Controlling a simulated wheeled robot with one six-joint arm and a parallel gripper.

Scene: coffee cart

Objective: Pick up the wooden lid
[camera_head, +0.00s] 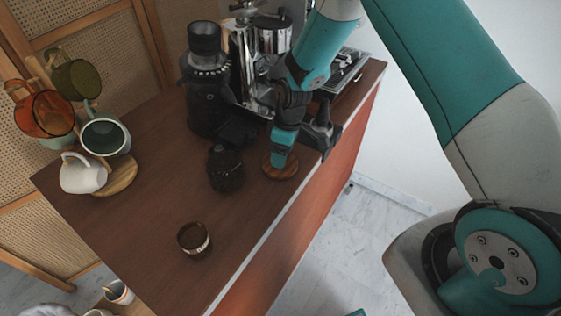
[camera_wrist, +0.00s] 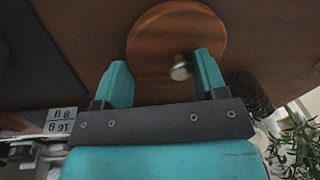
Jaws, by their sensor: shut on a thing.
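The wooden lid (camera_head: 289,173) is a round brown disc at the right edge of the dark wooden counter. In the wrist view the lid (camera_wrist: 160,38) shows its wood grain and a small silver knob (camera_wrist: 180,68). My gripper (camera_head: 280,158) reaches down over the lid from above and hides part of it. In the wrist view the teal fingers of my gripper (camera_wrist: 163,66) stand either side of the knob, which shows nearer the right finger. I cannot tell whether the lid is clear of the counter.
A black canister (camera_head: 225,170) stands just left of my gripper. A black grinder (camera_head: 205,85) and a steel coffee machine (camera_head: 245,60) stand behind. A small brown cup (camera_head: 194,239) is at the front. Several mugs hang or stand at the left, including a white mug (camera_head: 82,174).

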